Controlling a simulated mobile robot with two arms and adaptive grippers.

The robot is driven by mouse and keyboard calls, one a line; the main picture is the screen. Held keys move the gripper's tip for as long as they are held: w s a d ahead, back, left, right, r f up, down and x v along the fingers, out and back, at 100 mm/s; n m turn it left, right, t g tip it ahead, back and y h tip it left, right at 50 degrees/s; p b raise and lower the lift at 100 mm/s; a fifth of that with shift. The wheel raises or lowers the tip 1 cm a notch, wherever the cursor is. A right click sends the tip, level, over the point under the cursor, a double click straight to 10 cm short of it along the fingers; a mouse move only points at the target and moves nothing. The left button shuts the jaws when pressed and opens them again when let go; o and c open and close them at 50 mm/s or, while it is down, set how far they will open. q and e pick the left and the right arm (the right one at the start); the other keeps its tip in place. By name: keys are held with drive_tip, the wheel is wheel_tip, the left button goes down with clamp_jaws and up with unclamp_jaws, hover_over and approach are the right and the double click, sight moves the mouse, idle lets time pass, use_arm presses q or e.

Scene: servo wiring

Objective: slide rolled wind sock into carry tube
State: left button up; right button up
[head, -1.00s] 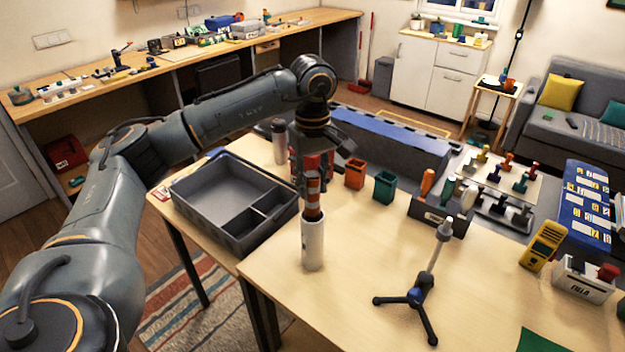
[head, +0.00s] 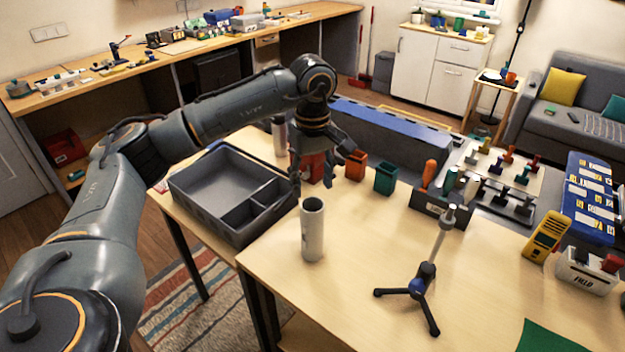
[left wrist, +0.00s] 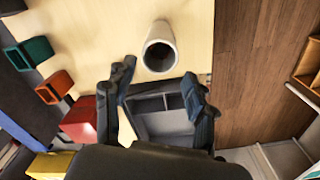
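The white carry tube (head: 312,236) stands upright on the wooden table in the head view, with its mouth facing up. In the left wrist view the tube (left wrist: 160,47) shows its round mouth and a grey inside. My left gripper (head: 312,187) is above the tube and slightly behind it. Its fingers are apart with nothing between them, and they also show spread in the left wrist view (left wrist: 157,80). The striped wind sock is not visible now; the tube wall may hide it. My right gripper is out of view.
A grey divided tray (head: 210,222) lies left of the tube. Red, orange (head: 356,166) and teal (head: 386,178) bins stand behind it. A small tripod stand (head: 421,285) is to the right. The front table surface between tube and tripod is clear.

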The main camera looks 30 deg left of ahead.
use_arm(q)
wheel_tip(320, 180, up, 12)
idle(0.7)
idle(0.9)
